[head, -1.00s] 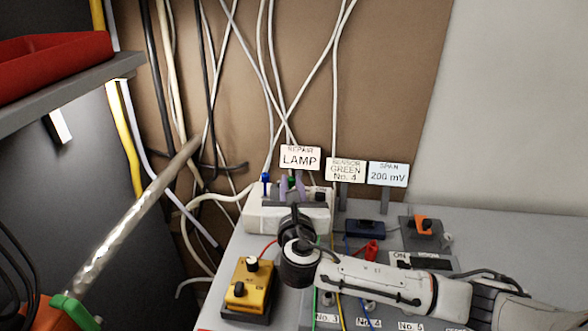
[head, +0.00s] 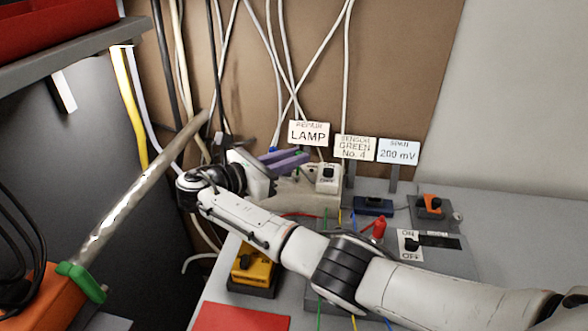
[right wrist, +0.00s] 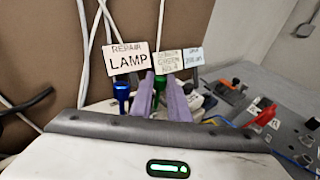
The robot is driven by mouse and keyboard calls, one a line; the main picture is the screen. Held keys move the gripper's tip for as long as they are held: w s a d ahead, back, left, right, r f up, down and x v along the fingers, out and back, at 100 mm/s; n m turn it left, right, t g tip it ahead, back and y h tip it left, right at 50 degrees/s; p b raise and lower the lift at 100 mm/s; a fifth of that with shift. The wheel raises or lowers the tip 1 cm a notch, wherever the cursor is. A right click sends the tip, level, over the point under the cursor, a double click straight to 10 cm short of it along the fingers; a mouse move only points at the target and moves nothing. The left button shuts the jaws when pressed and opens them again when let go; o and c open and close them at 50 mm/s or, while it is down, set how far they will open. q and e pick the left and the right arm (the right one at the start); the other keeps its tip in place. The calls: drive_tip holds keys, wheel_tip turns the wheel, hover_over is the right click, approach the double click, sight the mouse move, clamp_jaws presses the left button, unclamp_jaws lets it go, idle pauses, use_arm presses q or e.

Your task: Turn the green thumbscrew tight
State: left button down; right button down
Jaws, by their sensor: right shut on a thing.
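The green thumbscrew (right wrist: 158,88) stands upright between the purple fingers of my right gripper (right wrist: 160,100) in the right wrist view. My right gripper (head: 287,158) is shut on it, reaching in from the left over the white block (head: 312,190) in the head view. There the thumbscrew is hidden by my fingers. A blue thumbscrew (right wrist: 122,94) stands just left of the fingers in the right wrist view. My left gripper is not in view.
Signs reading LAMP (head: 308,133), GREEN No. 4 (head: 355,147) and 200 mV (head: 397,150) stand behind. A yellow box (head: 252,267), red clip (head: 375,227), ON/OFF switch (head: 410,246) and loose wires lie near my right arm.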

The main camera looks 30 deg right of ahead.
drive_tip(key=shift+f+g+b, duration=0.3)
drive_tip(key=shift+g+b, duration=0.1)
drive_tip(key=shift+w+r+m+g+b, duration=0.1)
drive_tip(key=shift+m+g+b, duration=0.5)
drive_tip(key=shift+b, duration=0.35)
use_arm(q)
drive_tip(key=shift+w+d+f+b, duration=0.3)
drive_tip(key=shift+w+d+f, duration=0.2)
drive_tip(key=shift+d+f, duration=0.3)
use_arm(e)
drive_tip(key=shift+d+r+g+h, duration=0.1)
drive_tip(key=shift+g+h, duration=0.2)
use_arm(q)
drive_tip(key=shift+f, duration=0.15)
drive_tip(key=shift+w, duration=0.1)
